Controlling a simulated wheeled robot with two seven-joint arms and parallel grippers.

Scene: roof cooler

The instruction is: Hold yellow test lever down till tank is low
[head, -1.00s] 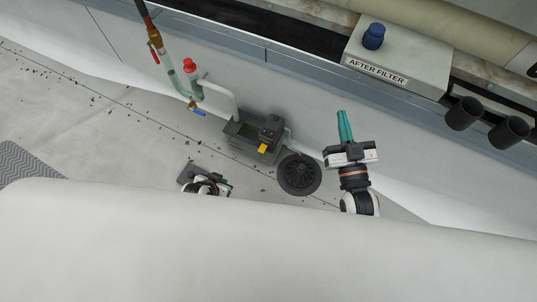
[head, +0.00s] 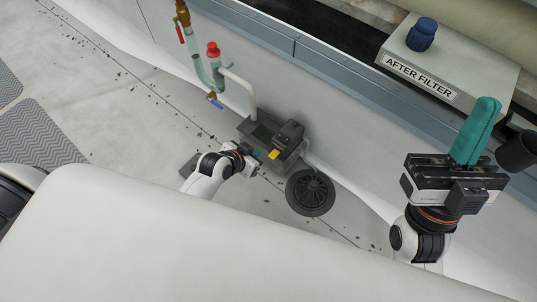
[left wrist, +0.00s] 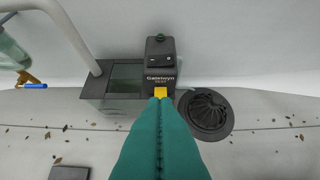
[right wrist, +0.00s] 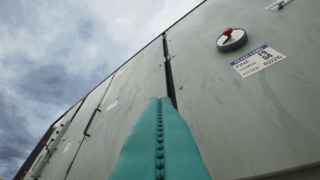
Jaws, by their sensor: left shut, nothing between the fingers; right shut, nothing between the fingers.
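The yellow test lever (head: 274,154) sticks out of the front of a dark pump unit on the grey tank (head: 262,133). In the left wrist view the lever (left wrist: 160,92) shows just beyond my left fingertips, with the tank (left wrist: 108,90) to its left. My left gripper (head: 256,154) is shut and empty, close beside the lever; I cannot tell whether it touches. The tank's window looks dark green; its water level is hard to read. My right gripper (head: 475,130) is shut and empty, raised at the right, its teal fingers (right wrist: 160,140) pointing up before grey panels.
A round black drain grate (head: 310,192) lies right of the tank. Pipes with a red cap (head: 213,49) and a blue-handled valve (head: 215,101) stand to its left. The after filter box (head: 450,75) is at upper right. Leaves litter the floor.

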